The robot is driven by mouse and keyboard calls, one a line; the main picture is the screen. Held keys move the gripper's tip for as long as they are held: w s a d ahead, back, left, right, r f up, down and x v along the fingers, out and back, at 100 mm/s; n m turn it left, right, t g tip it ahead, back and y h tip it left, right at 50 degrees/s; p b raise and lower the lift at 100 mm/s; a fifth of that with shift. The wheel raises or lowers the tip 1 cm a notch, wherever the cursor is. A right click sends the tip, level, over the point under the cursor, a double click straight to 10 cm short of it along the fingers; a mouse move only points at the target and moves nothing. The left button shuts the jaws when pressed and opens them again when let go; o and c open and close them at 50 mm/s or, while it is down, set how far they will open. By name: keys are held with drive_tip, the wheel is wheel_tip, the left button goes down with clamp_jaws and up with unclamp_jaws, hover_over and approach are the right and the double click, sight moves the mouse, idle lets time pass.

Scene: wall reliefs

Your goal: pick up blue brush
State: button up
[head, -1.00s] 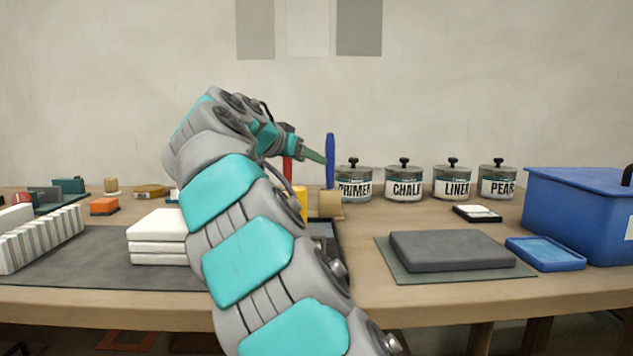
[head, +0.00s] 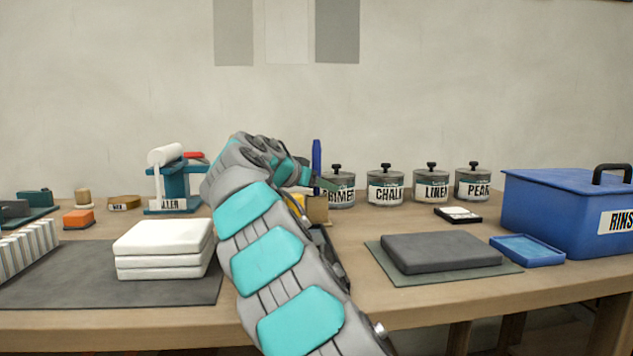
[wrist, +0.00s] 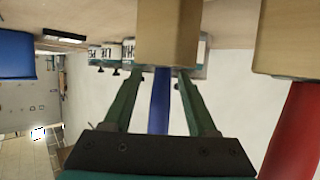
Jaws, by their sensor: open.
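The blue brush (head: 317,154) stands upright, its handle up, behind my gripper (head: 325,184) in the head view. In the wrist view my gripper (wrist: 157,82) is open, with its two green fingers on either side of the blue brush's handle (wrist: 158,105). The fingers look apart from the handle. A tan wooden block (wrist: 168,32) is at the handle's end in the wrist view, and a wooden block also shows below my gripper in the head view (head: 318,210). My arm hides part of this area.
A red handle (wrist: 292,135) with its own wooden block stands beside the blue one. Lidded jars (head: 386,186) stand just to the right. A grey slab (head: 440,252), blue tray (head: 527,250) and blue bin (head: 570,205) are farther right; white stacked pads (head: 163,248) lie left.

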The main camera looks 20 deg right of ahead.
drive_tip(key=shift+w+d+f, duration=0.3)
drive_tip(key=shift+w+d, duration=0.05)
drive_tip(key=shift+d, duration=0.2)
clamp_jaws()
